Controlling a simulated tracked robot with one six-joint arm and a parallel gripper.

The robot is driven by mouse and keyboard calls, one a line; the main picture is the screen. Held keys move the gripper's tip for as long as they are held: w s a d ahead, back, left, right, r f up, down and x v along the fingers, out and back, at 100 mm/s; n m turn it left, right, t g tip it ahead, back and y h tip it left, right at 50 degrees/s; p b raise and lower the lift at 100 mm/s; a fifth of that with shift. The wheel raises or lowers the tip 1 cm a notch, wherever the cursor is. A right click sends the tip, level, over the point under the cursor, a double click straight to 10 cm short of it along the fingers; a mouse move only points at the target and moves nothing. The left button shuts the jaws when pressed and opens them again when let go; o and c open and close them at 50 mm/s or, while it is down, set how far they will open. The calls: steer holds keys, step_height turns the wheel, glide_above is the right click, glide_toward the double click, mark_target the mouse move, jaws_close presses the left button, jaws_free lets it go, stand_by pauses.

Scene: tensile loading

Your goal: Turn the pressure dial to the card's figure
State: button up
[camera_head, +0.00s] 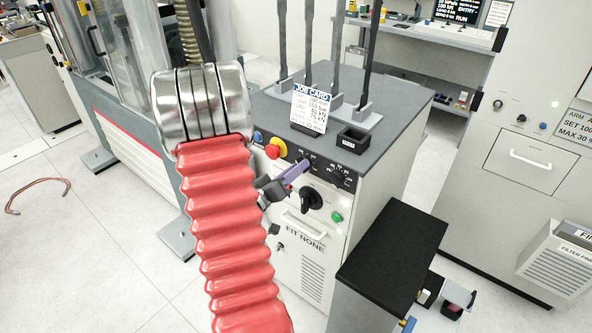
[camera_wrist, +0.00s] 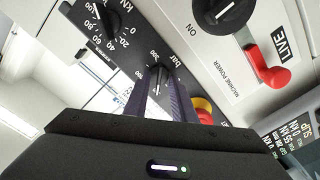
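The pressure dial (camera_wrist: 157,76) is a black knob with a white pointer line on the dark panel, with "bar" and small figures around it in the wrist view. My gripper (camera_wrist: 157,92) has its two purple fingers on either side of this knob. Whether they press on it or stand slightly open cannot be told. In the head view my gripper (camera_head: 294,172) is at the cabinet's front panel and hides the dial. The job card (camera_head: 311,108) stands on the cabinet top. It has a blue heading and several printed lines, too small to read surely.
A kN knob (camera_wrist: 107,20) sits beside the dial. A black power switch (camera_wrist: 222,12) and red lever (camera_wrist: 268,66) are on the light panel. A red emergency button (camera_head: 275,148) is close to my fingers. A black-topped block (camera_head: 395,245) stands right of the cabinet (camera_head: 318,262).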

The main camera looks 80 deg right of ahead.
steer(key=shift+c, duration=0.3)
jaws_close()
stand_by(0.3)
